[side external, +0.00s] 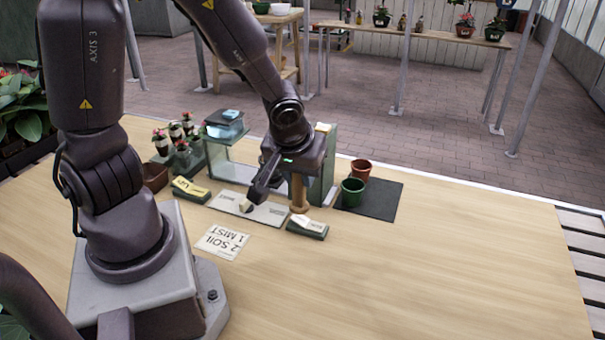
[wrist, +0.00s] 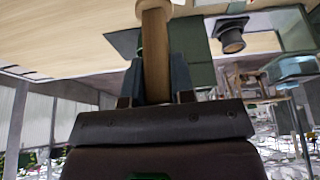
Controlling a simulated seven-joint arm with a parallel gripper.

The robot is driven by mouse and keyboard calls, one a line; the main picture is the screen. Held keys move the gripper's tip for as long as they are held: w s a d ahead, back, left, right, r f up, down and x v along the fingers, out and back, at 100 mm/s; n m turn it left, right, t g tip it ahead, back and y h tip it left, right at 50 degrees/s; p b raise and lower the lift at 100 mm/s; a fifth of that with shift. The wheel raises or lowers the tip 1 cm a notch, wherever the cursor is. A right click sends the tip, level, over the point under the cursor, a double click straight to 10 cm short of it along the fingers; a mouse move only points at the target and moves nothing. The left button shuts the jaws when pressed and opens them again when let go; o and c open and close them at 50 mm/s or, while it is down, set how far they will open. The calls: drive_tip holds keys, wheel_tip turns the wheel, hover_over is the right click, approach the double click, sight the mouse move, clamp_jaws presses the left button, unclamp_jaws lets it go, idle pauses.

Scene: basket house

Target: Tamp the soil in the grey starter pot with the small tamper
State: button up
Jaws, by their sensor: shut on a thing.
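My gripper (side external: 296,174) is shut on the small tamper (side external: 299,194), a pale wooden handle with a wider lower end. The tamper points down, roughly upright, beside the white tray. In the wrist view the tamper (wrist: 156,55) runs between both fingers. I cannot tell whether its lower end touches anything. A small dark grey pot (wrist: 232,40), which looks like the starter pot, stands on a dark square base in the wrist view, apart from the tamper. I cannot make it out in the side view, and its soil is not visible.
A glass case (side external: 228,150) stands behind. The right tabletop is clear.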

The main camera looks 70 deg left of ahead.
drive_tip(key=s+a+n+g+y, duration=0.15)
drive_tip(key=a+n, duration=0.55)
drive_tip(key=a, duration=1.8)
drive_tip(key=shift+m+h, duration=0.25)
drive_tip(key=shift+m, duration=0.35)
drive_tip(key=shift+w+a+f, duration=0.35)
drive_tip(key=shift+w+f, duration=0.3)
drive_tip(key=shift+f, duration=0.1)
drive_tip(key=shift+w+a+f, duration=0.35)
drive_tip(key=shift+w+f, duration=0.35)
drive_tip(key=shift+f, duration=0.1)
drive_tip(key=shift+w+a+f, duration=0.35)
drive_tip(key=shift+w+f, duration=0.3)
drive_tip(key=shift+f, duration=0.1)
drive_tip(key=shift+f, duration=0.95)
idle(0.8)
drive_tip(key=shift+r, duration=0.1)
drive_tip(key=shift+r, duration=0.45)
idle(0.3)
